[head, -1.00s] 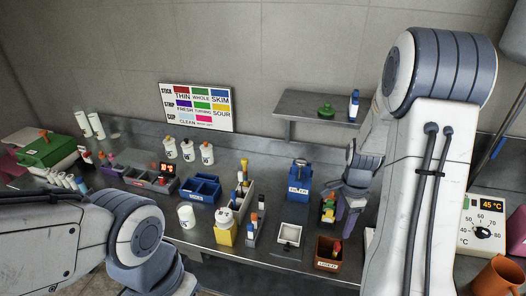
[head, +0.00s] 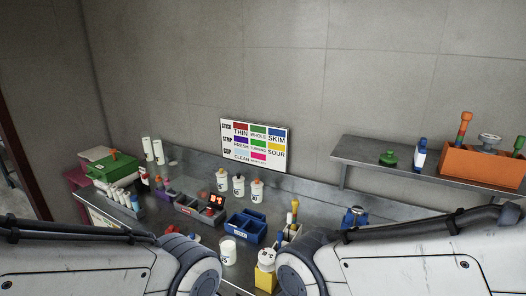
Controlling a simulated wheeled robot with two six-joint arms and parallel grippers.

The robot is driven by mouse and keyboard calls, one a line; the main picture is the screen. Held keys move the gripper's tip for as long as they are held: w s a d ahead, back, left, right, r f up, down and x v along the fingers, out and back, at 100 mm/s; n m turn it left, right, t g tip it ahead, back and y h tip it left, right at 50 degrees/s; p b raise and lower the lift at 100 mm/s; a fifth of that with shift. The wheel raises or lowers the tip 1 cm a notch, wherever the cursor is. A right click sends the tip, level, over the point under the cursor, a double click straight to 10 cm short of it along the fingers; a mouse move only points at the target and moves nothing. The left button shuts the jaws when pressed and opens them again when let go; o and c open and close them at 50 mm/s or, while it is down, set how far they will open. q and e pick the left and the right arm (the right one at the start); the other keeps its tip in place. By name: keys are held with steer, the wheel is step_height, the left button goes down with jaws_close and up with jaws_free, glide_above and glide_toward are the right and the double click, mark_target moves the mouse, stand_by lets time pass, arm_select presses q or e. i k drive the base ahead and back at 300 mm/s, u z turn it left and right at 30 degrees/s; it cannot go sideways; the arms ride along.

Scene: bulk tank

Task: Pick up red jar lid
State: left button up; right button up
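A small red shape (head: 195,238) lies low on the counter, just above my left arm's joint. It is partly hidden, and I cannot tell for sure that it is the red jar lid. My two arms come in from the lower left and lower right and cover the front of the counter. Neither gripper shows, so I cannot see what they hold.
The steel counter (head: 330,195) carries a green box (head: 112,167), several white bottles, a grey divided tray (head: 188,208), a blue bin (head: 245,228) and a white jar (head: 227,250). A wall shelf (head: 360,155) holds a green item (head: 388,158), a blue-capped bottle (head: 420,155) and an orange rack (head: 485,165).

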mark_target(172, 228)
steer(key=u, duration=0.6)
steer(key=k, duration=0.5)
steer(key=u, duration=0.65)
steer(key=i, duration=0.45)
steer(key=u, duration=0.6)
steer(key=i, duration=0.8)
steer(key=u, duration=0.15)
